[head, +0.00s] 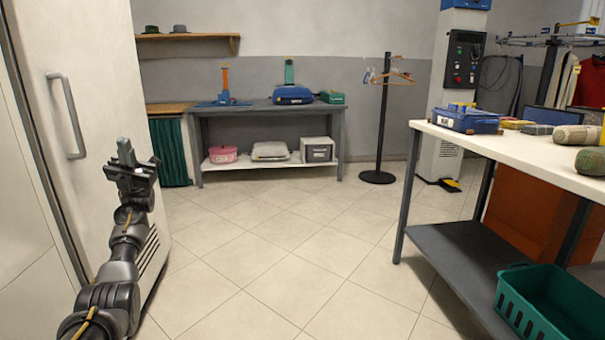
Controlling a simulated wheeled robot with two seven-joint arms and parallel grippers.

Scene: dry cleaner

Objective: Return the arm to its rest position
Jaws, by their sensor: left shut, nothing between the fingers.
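My left gripper (127,158) is at the left of the head view, raised at the end of my left arm, with its fingers pointing up. It is shut and holds nothing. It stands in front of the edge of a tall white cabinet, to the right of the cabinet's grey handle (70,116). I cannot tell how far it is from the cabinet. My right gripper is not in view.
The white cabinet door (32,170) is close on the left. A white-topped table (440,132) stands at the right, with a green basket (520,310) on its lower shelf. A grey bench (262,108) and a black coat stand (383,140) are at the back. The tiled floor (290,240) between is clear.

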